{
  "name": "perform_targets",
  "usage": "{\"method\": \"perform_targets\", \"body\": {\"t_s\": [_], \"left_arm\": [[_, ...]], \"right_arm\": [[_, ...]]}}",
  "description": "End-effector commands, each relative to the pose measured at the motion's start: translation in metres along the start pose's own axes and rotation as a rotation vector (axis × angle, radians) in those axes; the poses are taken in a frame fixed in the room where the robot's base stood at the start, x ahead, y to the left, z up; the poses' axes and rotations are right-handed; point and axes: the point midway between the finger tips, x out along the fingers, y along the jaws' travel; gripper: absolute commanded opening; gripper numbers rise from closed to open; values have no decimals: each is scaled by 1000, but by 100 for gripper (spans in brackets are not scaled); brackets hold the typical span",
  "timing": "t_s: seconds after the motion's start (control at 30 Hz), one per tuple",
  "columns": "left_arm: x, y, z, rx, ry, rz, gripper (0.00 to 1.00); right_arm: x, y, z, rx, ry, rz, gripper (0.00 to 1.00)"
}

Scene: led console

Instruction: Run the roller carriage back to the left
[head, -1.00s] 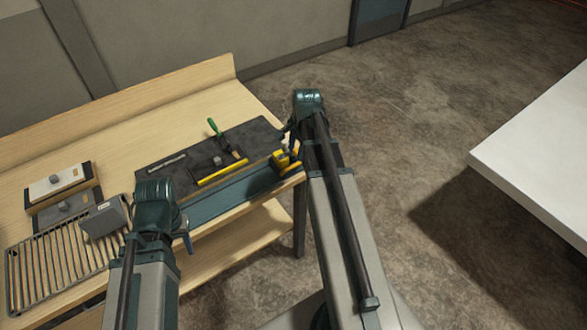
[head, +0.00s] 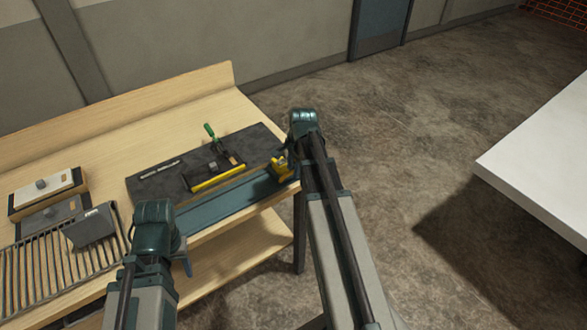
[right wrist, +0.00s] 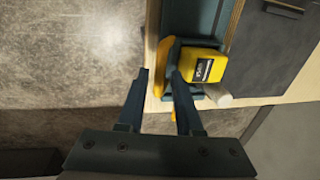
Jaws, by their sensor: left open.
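The roller carriage (head: 281,168), a small yellow block, sits at the right end of the blue rail (head: 225,204) along the bench's front edge. The right wrist view shows it close up, with a yellow body (right wrist: 204,66), a dark label and a pale round end. My right gripper (right wrist: 160,76) is open there, with a finger on each side of the carriage's yellow side plate and a gap visible. In the head view its wrist partly hides the fingers. My left gripper (head: 187,262) is open at the bench's front left, mostly hidden behind its wrist, away from the carriage.
A slatted rack (head: 40,270), a grey box (head: 92,226) and switch boxes (head: 48,190) stand at left. A white table (head: 540,165) is at right.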

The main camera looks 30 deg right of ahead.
Motion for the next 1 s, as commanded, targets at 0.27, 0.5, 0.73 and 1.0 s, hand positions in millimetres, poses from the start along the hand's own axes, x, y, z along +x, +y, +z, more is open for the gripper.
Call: {"method": "perform_targets", "body": {"t_s": [0.27,0.5,0.73,1.0], "left_arm": [[0,0,0,0,0,0,50],[0,0,0,0,0,0,50],[0,0,0,0,0,0,50],[0,0,0,0,0,0,50]], "right_arm": [[0,0,0,0,0,0,0],[0,0,0,0,0,0,0],[0,0,0,0,0,0,0],[0,0,0,0,0,0,0]]}}
